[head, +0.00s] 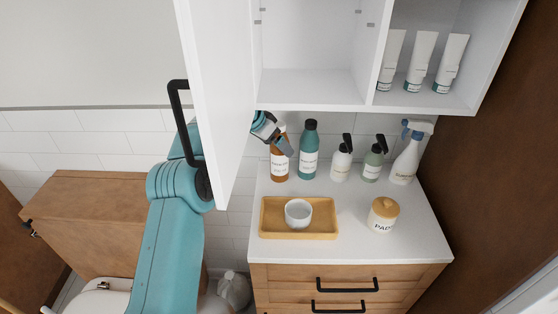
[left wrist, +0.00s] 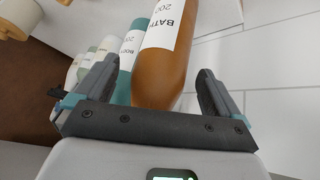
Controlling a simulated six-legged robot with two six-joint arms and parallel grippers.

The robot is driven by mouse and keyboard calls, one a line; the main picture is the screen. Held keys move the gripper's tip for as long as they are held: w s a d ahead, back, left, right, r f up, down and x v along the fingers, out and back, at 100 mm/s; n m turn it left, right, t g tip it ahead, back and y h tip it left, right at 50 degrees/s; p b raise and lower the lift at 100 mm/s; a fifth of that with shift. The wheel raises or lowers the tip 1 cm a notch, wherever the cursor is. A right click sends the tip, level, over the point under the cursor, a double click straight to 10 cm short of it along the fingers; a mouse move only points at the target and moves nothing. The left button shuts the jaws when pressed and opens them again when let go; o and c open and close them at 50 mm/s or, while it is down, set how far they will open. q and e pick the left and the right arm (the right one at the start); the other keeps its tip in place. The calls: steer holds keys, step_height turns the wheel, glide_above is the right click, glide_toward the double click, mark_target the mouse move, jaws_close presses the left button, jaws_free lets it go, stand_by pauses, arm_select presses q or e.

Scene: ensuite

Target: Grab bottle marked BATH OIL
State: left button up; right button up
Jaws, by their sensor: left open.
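The amber-brown bottle (head: 280,167) with a white label stands at the left end of a row on the white counter. In the left wrist view the brown bottle (left wrist: 165,68) shows large label letters beginning "BAT"; the rest is cut off. My left gripper (head: 285,145) is at the bottle's upper part in the head view, partly covering it. In the left wrist view my left gripper (left wrist: 150,85) is open, its fingers on either side of the bottle. My right gripper is not in view.
A teal bottle (head: 309,152) stands close beside the brown one, then pump bottles (head: 341,163) and a spray bottle (head: 408,158). A wooden tray (head: 270,228) with a white cup and a jar (head: 382,215) stand in front. An open cabinet door (head: 222,80) hangs beside my left arm.

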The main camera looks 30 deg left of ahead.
arm_select(q)
steer(key=shift+w+f, duration=0.1)
steer(key=c, duration=1.3)
jaws_close()
